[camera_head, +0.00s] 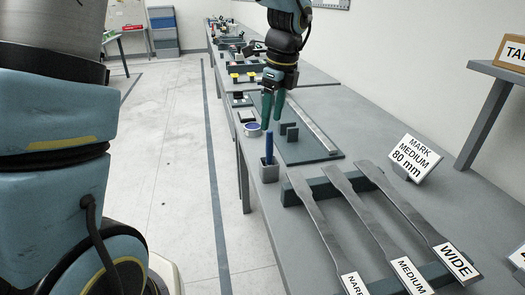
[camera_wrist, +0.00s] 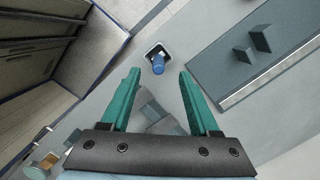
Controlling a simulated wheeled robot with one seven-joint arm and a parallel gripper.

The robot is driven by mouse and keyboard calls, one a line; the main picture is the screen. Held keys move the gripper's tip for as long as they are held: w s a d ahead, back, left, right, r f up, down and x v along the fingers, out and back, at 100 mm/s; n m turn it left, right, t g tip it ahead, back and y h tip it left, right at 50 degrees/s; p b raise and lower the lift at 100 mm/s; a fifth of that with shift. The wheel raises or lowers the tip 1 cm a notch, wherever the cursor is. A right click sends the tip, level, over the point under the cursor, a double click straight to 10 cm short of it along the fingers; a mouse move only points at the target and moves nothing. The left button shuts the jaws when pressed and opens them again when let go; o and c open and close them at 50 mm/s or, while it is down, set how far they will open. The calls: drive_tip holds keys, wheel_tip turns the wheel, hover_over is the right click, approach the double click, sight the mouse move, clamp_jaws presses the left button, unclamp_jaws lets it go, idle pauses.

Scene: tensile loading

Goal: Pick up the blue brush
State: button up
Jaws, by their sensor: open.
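The blue brush (camera_head: 269,146) stands upright in a small grey holder (camera_head: 268,170) near the left edge of the table. In the wrist view the brush (camera_wrist: 158,65) shows from above as a blue rounded top in the square holder (camera_wrist: 152,50). My gripper (camera_head: 272,124) is open and empty. In the head view its green fingers point down above the table, beyond the holder. In the wrist view the brush lies between the lines of the two fingers (camera_wrist: 158,75), a little past their tips. The brush's lower end is hidden in the holder.
A dark plate with small upright blocks (camera_head: 289,131) lies right of the holder. A round tin (camera_head: 252,129) sits behind it. Flat metal specimens (camera_head: 360,215) labelled narrow, medium and wide lie on a rack in front. A sign (camera_head: 413,158) reads "Mark medium 80 mm".

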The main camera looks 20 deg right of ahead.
drive_tip(key=f, duration=0.3)
drive_tip(key=shift+w+a, duration=0.15)
drive_tip(key=shift+w, duration=0.05)
drive_tip(key=p, duration=0.2)
hover_over(268, 163)
drive_tip(key=shift+w+f, duration=0.25)
drive_tip(key=shift+f, duration=1.1)
drive_tip(key=shift+w+f, duration=0.2)
drive_tip(key=shift+f, duration=1.15)
drive_tip(key=shift+c, duration=0.4)
clamp_jaws()
